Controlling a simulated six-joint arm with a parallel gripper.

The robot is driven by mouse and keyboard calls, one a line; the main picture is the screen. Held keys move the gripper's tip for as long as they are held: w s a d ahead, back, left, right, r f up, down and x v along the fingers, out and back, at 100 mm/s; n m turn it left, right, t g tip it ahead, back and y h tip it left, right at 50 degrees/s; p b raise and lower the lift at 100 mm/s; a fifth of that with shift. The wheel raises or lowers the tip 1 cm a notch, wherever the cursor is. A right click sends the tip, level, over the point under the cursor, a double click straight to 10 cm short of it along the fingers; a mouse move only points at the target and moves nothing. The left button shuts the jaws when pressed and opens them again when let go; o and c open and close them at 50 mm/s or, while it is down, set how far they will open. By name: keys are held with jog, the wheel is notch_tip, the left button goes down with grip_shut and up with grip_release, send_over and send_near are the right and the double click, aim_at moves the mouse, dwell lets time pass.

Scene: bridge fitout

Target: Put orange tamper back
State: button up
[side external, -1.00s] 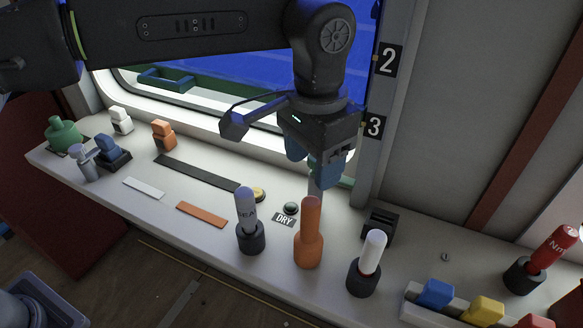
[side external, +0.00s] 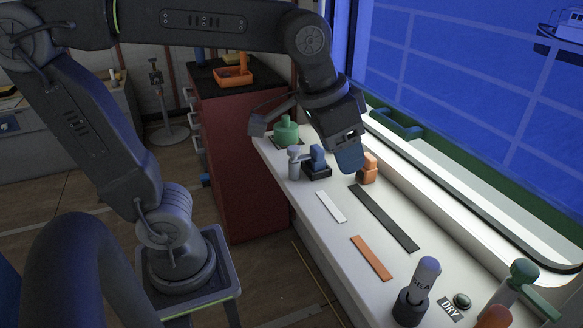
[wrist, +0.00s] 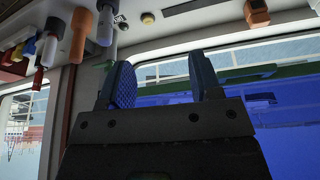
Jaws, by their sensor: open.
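A small orange block-shaped piece (side external: 369,169) stands at the far end of the white counter (side external: 318,228); I cannot tell which is the tamper. My gripper (side external: 349,160) is open and empty, above the counter and just left of the orange block in the picture. Its blue fingers show apart in the wrist view (wrist: 163,82).
White, black and orange strips (side external: 371,258) lie flat. The window runs alongside.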

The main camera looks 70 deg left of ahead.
jog(key=s+a+f+n+t, duration=0.1)
jog(key=s+a+f, duration=0.4)
jog(key=s, duration=0.2)
jog(key=shift+f+n+y, duration=0.15)
jog(key=shift+n+y, duration=0.15)
jog(key=shift+y, duration=0.1)
